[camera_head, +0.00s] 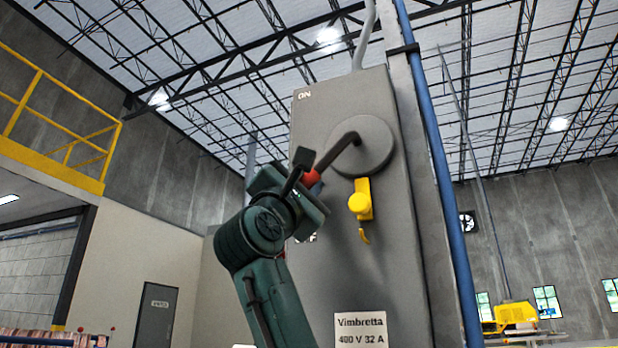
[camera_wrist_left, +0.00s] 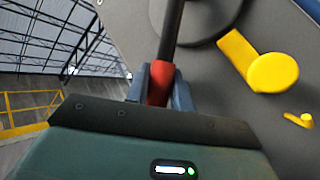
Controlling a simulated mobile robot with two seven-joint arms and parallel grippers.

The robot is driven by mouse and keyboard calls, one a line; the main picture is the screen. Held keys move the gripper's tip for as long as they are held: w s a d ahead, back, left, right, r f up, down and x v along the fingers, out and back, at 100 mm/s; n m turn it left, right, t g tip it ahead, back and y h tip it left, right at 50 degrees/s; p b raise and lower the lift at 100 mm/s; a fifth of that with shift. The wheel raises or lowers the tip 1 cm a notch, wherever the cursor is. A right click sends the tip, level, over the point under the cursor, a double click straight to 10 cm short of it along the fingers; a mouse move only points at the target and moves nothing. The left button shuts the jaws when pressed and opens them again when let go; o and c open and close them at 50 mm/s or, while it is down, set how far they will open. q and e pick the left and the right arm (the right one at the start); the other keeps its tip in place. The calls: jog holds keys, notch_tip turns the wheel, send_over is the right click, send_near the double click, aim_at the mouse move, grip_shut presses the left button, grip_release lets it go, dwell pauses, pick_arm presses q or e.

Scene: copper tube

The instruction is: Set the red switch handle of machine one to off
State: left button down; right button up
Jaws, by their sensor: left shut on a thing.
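A tall grey switch box (camera_head: 385,260) has a round grey hub (camera_head: 365,146) with a dark lever (camera_head: 338,152) that slants down to the left. The lever ends in a red handle (camera_head: 311,178). My left gripper (camera_head: 306,172) is shut on the red handle. In the left wrist view, the gripper's fingers (camera_wrist_left: 158,88) sit on both sides of the red handle (camera_wrist_left: 158,82), with the dark lever (camera_wrist_left: 172,32) running up to the hub. "ON" is printed near the top of the box. A lower label is mostly hidden behind my gripper. My right gripper is not in view.
A yellow latch (camera_head: 360,203) sticks out of the box below the hub, right of my gripper; it also shows in the left wrist view (camera_wrist_left: 270,70). A blue pipe (camera_head: 440,170) runs along the box's right side. A label (camera_head: 361,329) reads "Vimbretta 400 V 32 A".

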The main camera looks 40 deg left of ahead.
pick_arm(q)
jog(key=shift+d+f+n+y, duration=0.25)
jog(key=shift+f+n+y, duration=0.1)
jog(key=shift+n+y, duration=0.4)
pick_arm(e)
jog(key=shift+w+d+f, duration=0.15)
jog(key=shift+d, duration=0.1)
pick_arm(q)
jog(key=shift+w+g, duration=0.1)
jog(key=shift+g, duration=0.2)
jog(key=c, duration=1.2)
grip_release()
jog(key=b+v, duration=0.2)
jog(key=v, duration=1.1)
jog(key=shift+f, duration=0.15)
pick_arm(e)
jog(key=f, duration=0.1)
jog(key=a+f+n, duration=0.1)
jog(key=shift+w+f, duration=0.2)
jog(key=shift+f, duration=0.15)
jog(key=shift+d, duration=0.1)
